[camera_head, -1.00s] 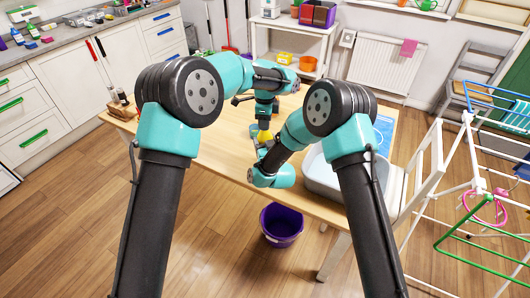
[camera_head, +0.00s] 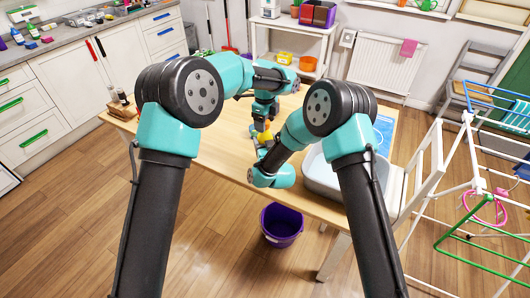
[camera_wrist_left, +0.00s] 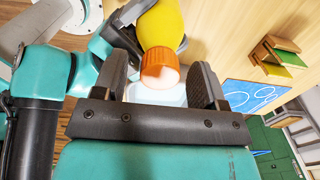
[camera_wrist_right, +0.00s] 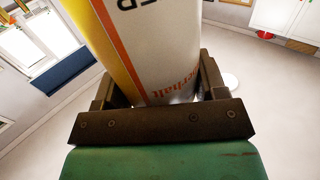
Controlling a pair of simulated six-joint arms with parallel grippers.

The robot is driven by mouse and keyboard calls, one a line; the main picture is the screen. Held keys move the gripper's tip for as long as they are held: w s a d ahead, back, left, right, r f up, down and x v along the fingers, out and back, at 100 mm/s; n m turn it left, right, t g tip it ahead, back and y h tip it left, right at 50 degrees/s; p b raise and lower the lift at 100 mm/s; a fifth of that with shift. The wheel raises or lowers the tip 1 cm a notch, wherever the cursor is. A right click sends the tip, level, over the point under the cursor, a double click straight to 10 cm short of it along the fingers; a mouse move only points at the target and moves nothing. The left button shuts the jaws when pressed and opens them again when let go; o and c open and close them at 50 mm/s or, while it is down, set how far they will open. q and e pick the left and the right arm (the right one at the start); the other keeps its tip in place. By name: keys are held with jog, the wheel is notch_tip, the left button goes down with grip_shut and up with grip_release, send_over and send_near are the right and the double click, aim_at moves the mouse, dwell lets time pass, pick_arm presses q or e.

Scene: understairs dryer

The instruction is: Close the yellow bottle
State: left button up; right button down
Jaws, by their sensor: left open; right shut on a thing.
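The yellow bottle (camera_head: 265,136) is between my two grippers above the table in the head view, mostly covered by the arms. In the left wrist view the yellow bottle (camera_wrist_left: 163,25) has an orange cap (camera_wrist_left: 160,66) on its end, with a pale end face. My left gripper (camera_wrist_left: 161,75) is open, with one finger on each side of the cap and a visible gap to it. My right gripper (camera_wrist_right: 157,85) is shut on the bottle's body, whose white label with an orange stripe fills that view. The seal between cap and neck is too small to judge.
The wooden table (camera_head: 215,163) is clear at its left front. A grey basin (camera_head: 322,180) stands on its right, near a white chair (camera_head: 428,160). A purple bucket (camera_head: 281,226) is on the floor in front. A drying rack (camera_head: 470,180) stands at the right.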

pick_arm(q)
notch_tip(320, 180, up, 12)
dwell(0.6)
pick_arm(e)
jog(key=shift+c, duration=0.5)
grip_release()
jog(key=shift+s, duration=0.1)
jog(key=v, duration=1.7)
